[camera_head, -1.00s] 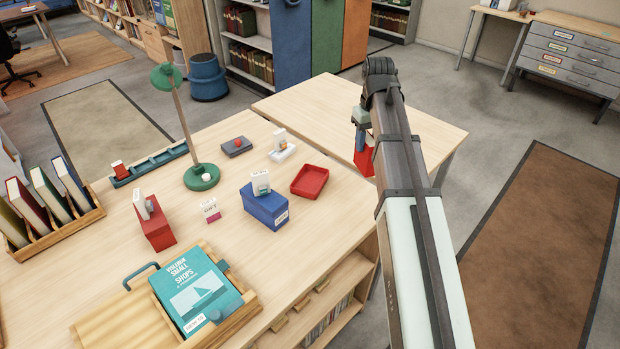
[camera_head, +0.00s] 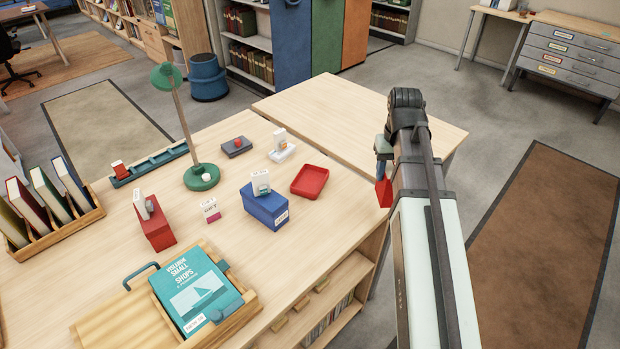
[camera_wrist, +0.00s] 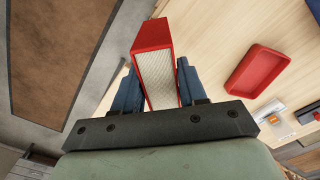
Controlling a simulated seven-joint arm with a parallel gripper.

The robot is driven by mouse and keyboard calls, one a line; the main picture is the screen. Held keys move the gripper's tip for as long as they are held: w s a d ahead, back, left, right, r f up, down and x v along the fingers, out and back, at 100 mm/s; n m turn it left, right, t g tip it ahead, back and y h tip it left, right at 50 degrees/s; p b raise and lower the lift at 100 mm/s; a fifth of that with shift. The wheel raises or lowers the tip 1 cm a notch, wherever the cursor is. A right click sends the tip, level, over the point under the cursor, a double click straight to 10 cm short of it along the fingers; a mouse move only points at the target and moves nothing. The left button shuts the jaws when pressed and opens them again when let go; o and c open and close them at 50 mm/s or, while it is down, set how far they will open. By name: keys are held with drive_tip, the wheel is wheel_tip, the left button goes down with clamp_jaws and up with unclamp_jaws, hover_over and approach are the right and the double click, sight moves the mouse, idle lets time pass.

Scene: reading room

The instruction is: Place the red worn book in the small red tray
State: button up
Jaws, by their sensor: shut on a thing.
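My gripper (camera_wrist: 157,92) is shut on the red book (camera_wrist: 153,36), whose red cover and pale page block show between the blue fingers in the wrist view. Wear on the cover cannot be made out. The small red tray (camera_head: 324,188) lies empty on the desk, left of my gripper and apart from it. The tray also shows at the right of the wrist view (camera_wrist: 234,87).
A blue box (camera_head: 262,212) with a white card block on it stands just left of the tray. A white stand (camera_head: 281,156) and a green lamp (camera_head: 201,178) are farther back and left. The table (camera_head: 370,110) behind the tray is clear.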

drive_tip(key=w+a+r+n, duration=0.3)
drive_tip(key=w+a+n, duration=0.25)
drive_tip(key=a, duration=0.45)
drive_tip(key=w+a+r+n, duration=0.2)
drive_tip(key=w+a+n, duration=0.35)
drive_tip(key=a, duration=0.55)
wheel_tip(320, 180, down, 10)
drive_tip(key=n, duration=1.5)
drive_tip(key=shift+r, duration=0.25)
drive_tip(key=shift+s, duration=0.1)
drive_tip(key=o, duration=1.2)
drive_tip(key=shift+f, duration=0.1)
drive_tip(key=shift+c, duration=0.2)
